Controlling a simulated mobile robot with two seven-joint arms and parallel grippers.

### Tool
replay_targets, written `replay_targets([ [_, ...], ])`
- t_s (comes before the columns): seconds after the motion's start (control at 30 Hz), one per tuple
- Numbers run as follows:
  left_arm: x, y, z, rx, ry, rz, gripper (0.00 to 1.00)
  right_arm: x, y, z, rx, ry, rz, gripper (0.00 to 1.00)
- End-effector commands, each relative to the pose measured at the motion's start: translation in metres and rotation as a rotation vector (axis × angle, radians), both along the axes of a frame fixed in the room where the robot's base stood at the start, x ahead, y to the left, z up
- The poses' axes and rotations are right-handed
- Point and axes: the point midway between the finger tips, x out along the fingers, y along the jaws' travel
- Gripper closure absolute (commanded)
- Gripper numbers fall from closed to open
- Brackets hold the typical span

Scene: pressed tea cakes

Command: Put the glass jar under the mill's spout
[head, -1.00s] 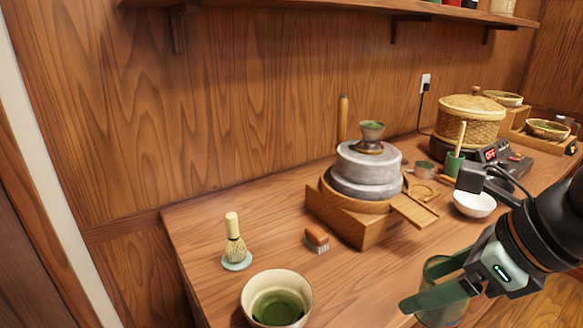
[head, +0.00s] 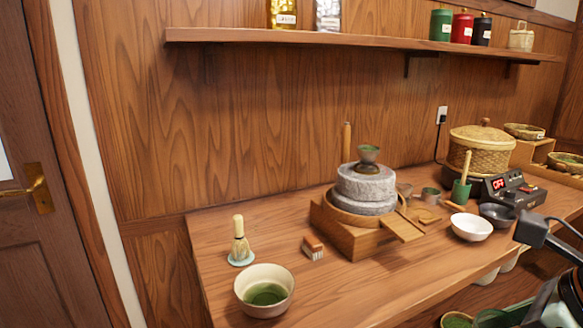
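The grey stone mill (head: 365,188) stands on its wooden base on the counter, with an upright handle and a small cup of green leaf on top. Its wooden spout (head: 404,226) slopes down to the right, and the counter below its end is bare. My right gripper (head: 508,316) is at the bottom right corner, low and in front of the counter, partly cut off by the frame. It appears shut on the glass jar (head: 488,319), of which only the greenish upper part shows. The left gripper is not in view.
A white bowl (head: 471,227) and a dark bowl (head: 497,215) stand right of the spout. A brush (head: 313,247), a whisk (head: 240,242) and a bowl of green tea (head: 264,290) are to the left. The counter's front middle is clear.

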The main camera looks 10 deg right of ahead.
Motion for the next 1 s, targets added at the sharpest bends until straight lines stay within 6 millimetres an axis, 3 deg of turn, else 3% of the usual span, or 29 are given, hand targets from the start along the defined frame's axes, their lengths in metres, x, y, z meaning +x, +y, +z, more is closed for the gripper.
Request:
replay_targets([
  [0.07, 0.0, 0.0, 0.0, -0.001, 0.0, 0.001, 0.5, 0.001, 0.0, 0.0, 0.001, 0.0, 0.004, 0.87],
  [0.37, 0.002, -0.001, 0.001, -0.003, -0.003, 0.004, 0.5, 0.024, 0.009, -0.017, 0.008, 0.001, 0.373, 0.87],
  [1.0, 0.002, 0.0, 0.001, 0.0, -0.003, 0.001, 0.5, 0.069, 0.053, -0.091, 0.002, 0.003, 1.547, 0.87],
])
